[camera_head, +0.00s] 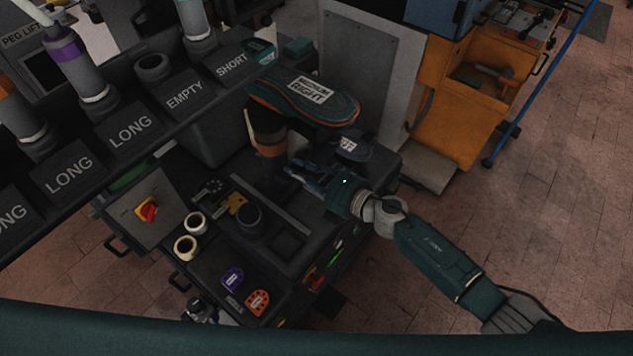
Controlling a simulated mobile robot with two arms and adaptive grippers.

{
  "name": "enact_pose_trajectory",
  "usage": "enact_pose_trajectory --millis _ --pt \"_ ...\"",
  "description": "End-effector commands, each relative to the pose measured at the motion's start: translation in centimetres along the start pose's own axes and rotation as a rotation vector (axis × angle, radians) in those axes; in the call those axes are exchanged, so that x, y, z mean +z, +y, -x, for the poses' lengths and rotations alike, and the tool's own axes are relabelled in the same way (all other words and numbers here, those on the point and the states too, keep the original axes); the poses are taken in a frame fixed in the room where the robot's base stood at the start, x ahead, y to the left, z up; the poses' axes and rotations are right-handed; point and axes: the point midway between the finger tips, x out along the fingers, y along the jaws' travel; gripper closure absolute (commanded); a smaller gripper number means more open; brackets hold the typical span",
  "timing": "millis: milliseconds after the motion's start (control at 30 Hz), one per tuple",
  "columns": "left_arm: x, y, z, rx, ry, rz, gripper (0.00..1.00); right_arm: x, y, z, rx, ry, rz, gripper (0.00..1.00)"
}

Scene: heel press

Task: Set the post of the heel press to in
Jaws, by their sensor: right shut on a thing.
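The heel press stands in the middle of the view. Its dark post (268,140) with an orange band rises under a teal and orange sole form (305,98) labelled MEDIUM RIGHT. My right gripper (296,172) reaches in from the right, low beside the post and under the sole form. It is shut on a dark part at the post's lower end, seemingly the post itself; the dim light and the fingers hide the exact contact. A second labelled form (348,147) lies just behind the right gripper. My left gripper is not in view.
A rack with slots labelled LONG, EMPTY (185,95) and SHORT crosses the upper left. The bench below holds a red and yellow switch (147,210), tape rolls (186,247) and small tags (257,302). An orange cabinet (450,115) stands upper right. Brick floor is open at right.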

Motion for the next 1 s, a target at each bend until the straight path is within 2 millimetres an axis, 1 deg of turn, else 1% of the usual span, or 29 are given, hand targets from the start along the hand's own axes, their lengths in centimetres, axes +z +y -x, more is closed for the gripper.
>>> enact_pose_trajectory --millis 33,100,200,333,533,867,900,967,1000 --pt "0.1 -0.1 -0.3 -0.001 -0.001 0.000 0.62 -0.1 0.0 -1.1 -0.001 0.003 0.001 1.00" --pt "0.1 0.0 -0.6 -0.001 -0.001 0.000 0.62 -0.1 0.2 -2.4 -0.002 0.003 0.001 1.00" --pt "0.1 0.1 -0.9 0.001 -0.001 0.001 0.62 -0.1 0.5 -3.9 -0.002 0.003 0.001 1.00" --pt "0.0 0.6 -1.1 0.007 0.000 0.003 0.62 -0.1 0.8 -5.3 -0.003 0.003 0.000 1.00" --pt "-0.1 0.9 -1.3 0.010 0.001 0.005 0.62 -0.1 1.0 -6.2 -0.004 0.003 -0.001 1.00" --pt "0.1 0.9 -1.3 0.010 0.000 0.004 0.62 -0.1 1.2 -6.3 -0.002 0.002 0.000 1.00" --pt "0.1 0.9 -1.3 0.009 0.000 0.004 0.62 -0.1 1.2 -6.3 -0.002 0.002 0.000 0.77" --pt "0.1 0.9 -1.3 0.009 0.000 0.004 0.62 -0.1 1.2 -6.3 -0.002 0.002 0.000 0.65" --pt "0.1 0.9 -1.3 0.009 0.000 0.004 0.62 -0.1 1.2 -6.3 -0.002 0.002 0.000 0.65"
